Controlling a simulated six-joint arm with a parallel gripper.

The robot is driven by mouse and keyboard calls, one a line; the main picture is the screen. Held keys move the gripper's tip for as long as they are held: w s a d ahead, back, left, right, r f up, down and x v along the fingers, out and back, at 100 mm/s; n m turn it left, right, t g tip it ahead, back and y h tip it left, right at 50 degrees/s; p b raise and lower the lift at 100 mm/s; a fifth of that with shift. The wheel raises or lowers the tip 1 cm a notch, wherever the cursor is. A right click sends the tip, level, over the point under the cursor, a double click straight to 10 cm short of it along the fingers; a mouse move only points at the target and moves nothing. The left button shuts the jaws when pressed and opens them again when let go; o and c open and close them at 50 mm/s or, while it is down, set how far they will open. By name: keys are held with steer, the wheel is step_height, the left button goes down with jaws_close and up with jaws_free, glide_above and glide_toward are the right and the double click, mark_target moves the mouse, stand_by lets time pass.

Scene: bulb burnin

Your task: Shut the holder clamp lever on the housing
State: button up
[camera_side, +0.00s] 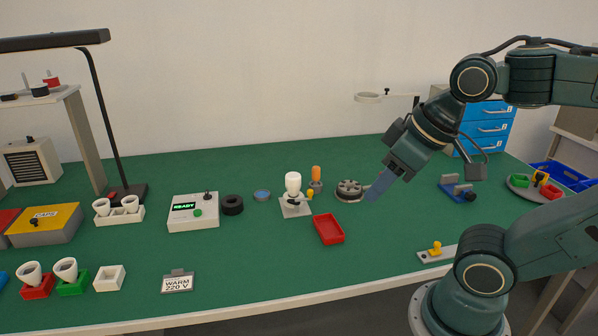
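A white bulb-shaped housing (293,184) stands upright in a holder (296,210) with a pale square base, near the middle of the bench. A small yellow knob (310,194), which looks like the end of the clamp lever, sits at the housing's right side. Whether the lever is open or shut is too small to tell. My gripper (376,188) hangs to the right of the holder, apart from it, pointing down and left. Its fingers overlap in this view, so their opening is hidden. No held thing shows.
A red tray (328,229) lies in front of the holder. An orange-handled tool (316,174) stands behind it, and a round metal reel-like part (349,190) lies between holder and gripper. A grey plate with another yellow knob (436,249) lies front right.

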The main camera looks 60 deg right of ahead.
steer(key=shift+o, duration=0.4)
steer(key=g, duration=0.6)
glide_above(300, 201)
steer(key=s+d, duration=0.2)
steer(key=d, duration=0.1)
step_height(300, 201, down, 11)
steer(key=shift+a+f, duration=0.1)
steer(key=shift+f, duration=0.05)
steer(key=shift+f, duration=6.85)
